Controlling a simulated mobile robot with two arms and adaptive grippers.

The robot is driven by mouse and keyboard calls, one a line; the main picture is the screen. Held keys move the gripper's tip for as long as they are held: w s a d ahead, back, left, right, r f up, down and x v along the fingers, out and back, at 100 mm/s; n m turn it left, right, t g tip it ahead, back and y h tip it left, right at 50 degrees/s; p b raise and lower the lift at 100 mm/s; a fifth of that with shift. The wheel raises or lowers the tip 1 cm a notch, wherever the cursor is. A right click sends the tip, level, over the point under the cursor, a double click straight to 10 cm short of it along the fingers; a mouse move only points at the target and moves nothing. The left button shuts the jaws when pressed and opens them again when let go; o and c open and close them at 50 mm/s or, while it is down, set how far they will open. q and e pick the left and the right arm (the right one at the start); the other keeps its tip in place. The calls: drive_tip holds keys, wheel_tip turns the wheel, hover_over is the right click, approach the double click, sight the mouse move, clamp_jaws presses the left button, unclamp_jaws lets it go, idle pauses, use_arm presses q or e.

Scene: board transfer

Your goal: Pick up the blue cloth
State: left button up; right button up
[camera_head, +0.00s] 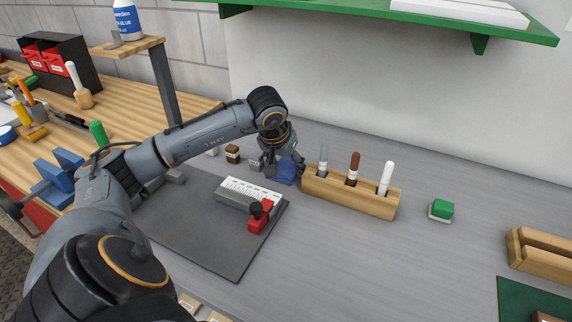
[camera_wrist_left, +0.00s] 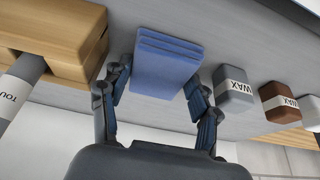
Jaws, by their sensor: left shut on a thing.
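The blue cloth (camera_head: 287,170) is a folded stack beside the left end of the wooden marker holder in the head view. In the left wrist view the cloth (camera_wrist_left: 166,62) lies between the two fingers. My left gripper (camera_head: 275,165) is shut on the cloth, and it also shows in the left wrist view (camera_wrist_left: 158,95). From these views I cannot tell whether the cloth touches the grey table (camera_head: 350,250). My right gripper is not in view.
The wooden holder (camera_head: 340,194) with several markers is close on the right. Small wax blocks (camera_head: 233,153) (camera_wrist_left: 232,88) stand on the other side. A grey mat (camera_head: 190,225) with a white-and-red device (camera_head: 245,200) lies in front. A green shelf (camera_head: 400,15) hangs above.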

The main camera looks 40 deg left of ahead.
sight(290, 163)
use_arm(q)
drive_tip(key=r, duration=0.4)
drive_tip(key=shift+s+d+r+b, duration=0.2)
drive_tip(key=shift+d+r+b, duration=0.1)
drive_tip(key=shift+b, duration=0.1)
drive_tip(key=s+d+r, duration=0.8)
drive_tip(key=s+d, duration=0.1)
drive_tip(key=shift+s+r+b, duration=0.3)
drive_tip(key=shift+s+r, duration=0.1)
drive_tip(key=o, duration=0.3)
drive_tip(key=shift+c, duration=1.4)
